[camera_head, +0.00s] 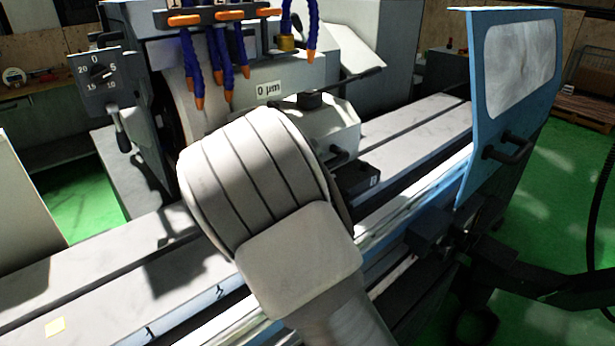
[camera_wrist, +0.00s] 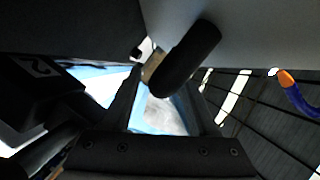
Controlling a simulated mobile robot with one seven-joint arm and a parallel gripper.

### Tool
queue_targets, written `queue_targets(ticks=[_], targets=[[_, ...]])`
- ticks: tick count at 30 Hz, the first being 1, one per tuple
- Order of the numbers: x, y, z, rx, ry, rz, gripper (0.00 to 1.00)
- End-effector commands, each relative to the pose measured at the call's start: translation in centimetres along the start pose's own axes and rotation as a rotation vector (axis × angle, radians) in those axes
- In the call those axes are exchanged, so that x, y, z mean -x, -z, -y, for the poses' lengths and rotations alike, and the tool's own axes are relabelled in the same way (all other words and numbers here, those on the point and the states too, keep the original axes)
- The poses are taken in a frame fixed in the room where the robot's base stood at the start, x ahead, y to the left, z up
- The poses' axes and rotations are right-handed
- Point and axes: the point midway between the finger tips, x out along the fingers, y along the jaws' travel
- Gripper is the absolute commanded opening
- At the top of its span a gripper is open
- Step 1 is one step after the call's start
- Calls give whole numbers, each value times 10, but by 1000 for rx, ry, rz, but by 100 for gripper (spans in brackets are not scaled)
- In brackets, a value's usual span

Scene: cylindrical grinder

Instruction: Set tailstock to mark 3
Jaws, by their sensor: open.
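The tailstock (camera_head: 325,128) appears to be the pale grey housing on the machine table, behind my arm in the head view. It has a black knob on top and a dark lever (camera_head: 350,83) pointing right. My gripper is hidden behind my pale arm in the head view. In the wrist view my gripper (camera_wrist: 164,75) is open, with its two dark fingers apart. A black rounded handle (camera_wrist: 187,58) hangs from a grey surface above, its tip between the fingers in the picture; I cannot tell if they touch. Table-edge marks include a 1 (camera_head: 150,331) and another, hard to read (camera_head: 220,292).
A blue door panel (camera_head: 513,100) with a black handle stands at right. Blue hoses with orange nozzles (camera_head: 228,70) hang above the table. A black block (camera_head: 358,180) sits beside the housing. In the wrist view a dark numbered block (camera_wrist: 38,85) is at left.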

Motion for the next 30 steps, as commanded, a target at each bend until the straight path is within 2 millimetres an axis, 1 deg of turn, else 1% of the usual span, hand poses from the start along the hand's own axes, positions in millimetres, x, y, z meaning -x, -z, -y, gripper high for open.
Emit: queue_targets(ticks=[5, 9, 15, 18, 21, 24, 30], targets=[[36, -1, 1, -1, 2, 6, 59], [71, -1, 1, 0, 2, 7, 59], [119, -1, 1, 0, 1, 6, 59], [138, 0, 1, 0, 1, 5, 59], [152, -1, 1, 0, 1, 4, 59], [161, -1, 0, 0, 1, 3, 59], [166, 0, 0, 1, 1, 2, 59]])
